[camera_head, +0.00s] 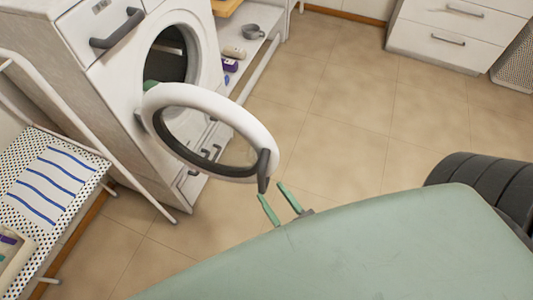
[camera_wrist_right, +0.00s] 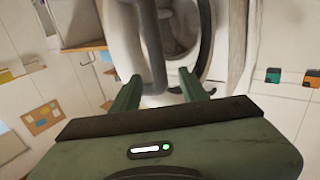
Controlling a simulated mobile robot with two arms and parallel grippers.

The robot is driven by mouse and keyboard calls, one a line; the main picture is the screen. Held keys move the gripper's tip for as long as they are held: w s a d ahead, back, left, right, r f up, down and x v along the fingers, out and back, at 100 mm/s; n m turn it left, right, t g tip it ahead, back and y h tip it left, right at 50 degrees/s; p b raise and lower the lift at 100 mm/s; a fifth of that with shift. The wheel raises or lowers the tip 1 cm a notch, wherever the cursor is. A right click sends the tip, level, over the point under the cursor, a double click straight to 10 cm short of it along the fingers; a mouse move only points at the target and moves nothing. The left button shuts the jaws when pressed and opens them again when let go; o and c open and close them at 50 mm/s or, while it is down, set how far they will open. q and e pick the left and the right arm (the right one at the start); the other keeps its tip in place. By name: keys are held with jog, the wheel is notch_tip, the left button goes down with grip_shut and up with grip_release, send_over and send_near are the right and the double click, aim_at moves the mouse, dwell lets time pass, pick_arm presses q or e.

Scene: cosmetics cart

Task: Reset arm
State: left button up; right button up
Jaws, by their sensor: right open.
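The white washing machine (camera_head: 105,88) stands at the upper left in the head view. Its round door (camera_head: 222,112) is swung wide open, with a dark handle (camera_head: 264,170) on its rim. My right gripper (camera_head: 272,190) is open and empty, just below the door handle. In the right wrist view, the two green fingers (camera_wrist_right: 159,75) are spread apart, and the door handle (camera_wrist_right: 152,45) shows ahead of the gap between them. A small gap seems to separate fingers and handle; contact is not visible. My left gripper is not in view.
A low white shelf with a grey cup (camera_head: 252,31) and small items is beside the washer. A drawer cabinet (camera_head: 450,30) stands at the back right. Tiled floor (camera_head: 340,110) is clear between them.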

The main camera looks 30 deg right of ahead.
jog(key=shift+s, duration=0.5)
jog(key=shift+f, duration=0.1)
jog(key=s+a+f+n+g, duration=0.1)
jog(key=s+f+g, duration=0.35)
jog(key=f, duration=0.95)
jog(key=s+f+g, duration=0.3)
jog(key=f+g, duration=0.2)
jog(key=f, duration=0.9)
jog(key=s+d+f+g, duration=0.3)
jog(key=s+f, duration=0.3)
jog(key=s, duration=0.1)
jog(key=s+d+f+g+h, duration=0.1)
jog(key=s+d+f+g, duration=0.3)
jog(key=s+f, duration=0.3)
jog(key=shift+s+d+n, duration=0.25)
jog(key=shift+s+n, duration=0.05)
jog(key=shift+s, duration=0.2)
jog(key=shift+f+g, duration=0.1)
jog(key=shift+g, duration=0.15)
